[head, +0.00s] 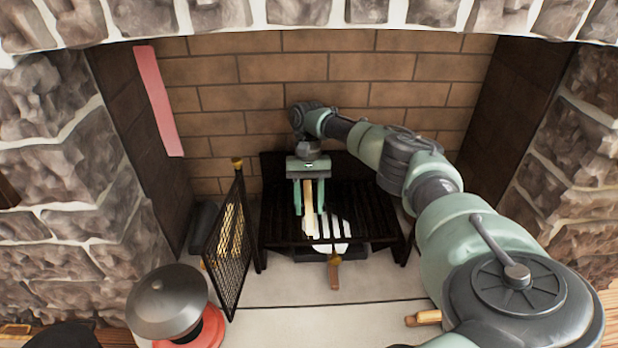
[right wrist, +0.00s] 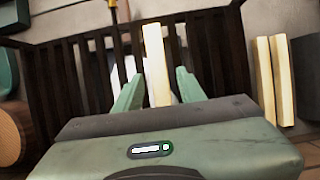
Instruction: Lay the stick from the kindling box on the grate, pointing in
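The grate (head: 365,205) is a black barred rack inside the brick fireplace. A pale stick (head: 309,205) is over its bars, running from back to front; it also shows in the right wrist view (right wrist: 156,65). My right gripper (head: 309,205) is over the grate with its two green fingers on either side of the stick. Gaps show between the fingers and the stick, so it looks open around it. I cannot tell whether the stick's whole length touches the bars. My left gripper is not in view. The kindling box cannot be made out.
A mesh screen (head: 230,243) stands at the grate's left. A metal-topped, red-based object (head: 170,303) is at the lower left. Pale sticks (right wrist: 265,80) lie beside the grate in the right wrist view. A white patch (head: 335,230) shows beneath the bars.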

